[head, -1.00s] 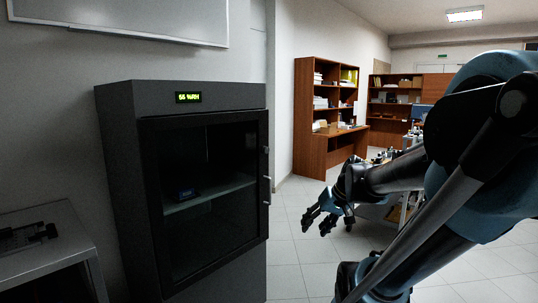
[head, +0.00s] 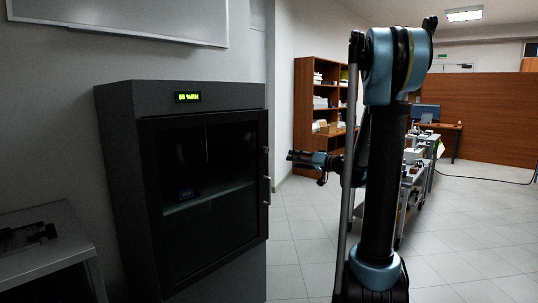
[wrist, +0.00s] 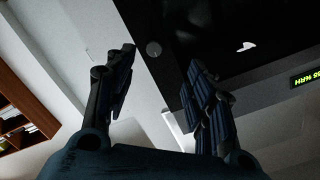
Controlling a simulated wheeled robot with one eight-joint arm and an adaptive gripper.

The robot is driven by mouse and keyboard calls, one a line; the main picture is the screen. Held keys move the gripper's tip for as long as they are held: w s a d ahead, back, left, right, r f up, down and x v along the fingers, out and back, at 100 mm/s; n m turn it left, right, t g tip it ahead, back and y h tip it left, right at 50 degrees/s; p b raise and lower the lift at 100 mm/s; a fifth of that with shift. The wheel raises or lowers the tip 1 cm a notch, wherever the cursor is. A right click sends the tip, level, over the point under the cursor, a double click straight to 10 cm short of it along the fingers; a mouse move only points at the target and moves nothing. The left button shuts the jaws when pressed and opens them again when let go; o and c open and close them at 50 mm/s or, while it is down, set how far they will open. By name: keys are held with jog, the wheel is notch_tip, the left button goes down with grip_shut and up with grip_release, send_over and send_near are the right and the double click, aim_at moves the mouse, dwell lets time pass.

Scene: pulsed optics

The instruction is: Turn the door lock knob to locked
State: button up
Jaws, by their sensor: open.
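The dark cabinet (head: 188,122) stands at the left in the head view, its glass door (head: 213,220) closed.
A door handle (head: 266,190) sticks out from the door's right edge. A green display (head: 188,97) is on the cabinet's top front. A low grey unit (head: 45,265) stands at the left. A loaded cart (head: 415,185) stands behind my arm.

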aim_at(267, 150)
jog(key=shift+t, duration=0.3)
jog(key=x, duration=0.6)
jog(key=w+x, duration=0.1)
jog(key=x, duration=0.5)
jog(key=d+r+x, duration=0.1)
jog(key=x, duration=0.5)
jog(key=shift+w+d+r, duration=0.1)
jog(key=shift+w, duration=0.2)
